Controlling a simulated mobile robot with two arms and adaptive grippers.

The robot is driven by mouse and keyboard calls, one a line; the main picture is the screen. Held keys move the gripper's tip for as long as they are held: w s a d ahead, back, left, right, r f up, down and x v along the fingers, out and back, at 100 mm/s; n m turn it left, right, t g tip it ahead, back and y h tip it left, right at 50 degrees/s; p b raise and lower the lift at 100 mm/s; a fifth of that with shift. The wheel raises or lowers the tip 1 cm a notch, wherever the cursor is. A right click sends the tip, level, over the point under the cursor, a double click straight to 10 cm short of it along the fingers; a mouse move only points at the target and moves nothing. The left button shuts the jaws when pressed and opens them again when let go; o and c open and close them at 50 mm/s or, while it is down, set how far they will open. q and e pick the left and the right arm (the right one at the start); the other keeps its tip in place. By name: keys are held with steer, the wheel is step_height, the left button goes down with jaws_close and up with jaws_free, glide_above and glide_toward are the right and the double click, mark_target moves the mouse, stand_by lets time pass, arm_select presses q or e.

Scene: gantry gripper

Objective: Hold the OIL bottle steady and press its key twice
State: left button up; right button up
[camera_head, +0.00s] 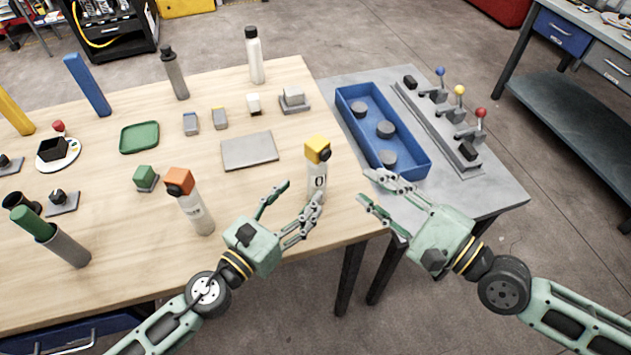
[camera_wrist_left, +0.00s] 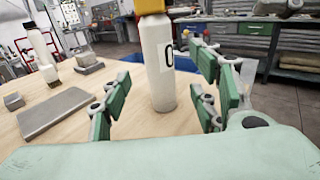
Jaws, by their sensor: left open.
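A white bottle with a yellow top (camera_head: 317,182) stands upright near the table's right front edge. Its label shows a dark "O"-like mark; the rest of the label is not readable. In the left wrist view the bottle (camera_wrist_left: 158,68) stands ahead, between the spread fingers. My left gripper (camera_head: 301,191) is open, just in front of the bottle; I see no clear contact. My right gripper (camera_head: 366,186) is open and empty, to the right of the bottle, beyond the wooden table's edge. Another white bottle with an orange top (camera_head: 196,210) stands further left.
A grey plate (camera_head: 249,151) lies behind the bottle. A blue tray (camera_head: 345,107) with round dark pieces and a lever panel (camera_head: 437,125) are on the grey table to the right. A green block (camera_head: 145,177) and several tall items stand left. A gap separates the table fronts.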

mark_target(311, 189)
arm_select(q)
steer(key=shift+w+d+f, duration=0.1)
steer(key=shift+d+f, duration=0.05)
steer(key=shift+f, duration=0.4)
steer(key=shift+a+f, duration=0.2)
steer(key=shift+f, duration=0.4)
steer(key=x, duration=0.5)
steer(key=shift+w+d, duration=0.2)
steer(key=shift+w, duration=0.15)
steer(key=shift+w+d, duration=0.45)
steer(key=shift+w, duration=0.05)
jaws_close()
arm_select(e)
jaws_close()
stand_by(0.5)
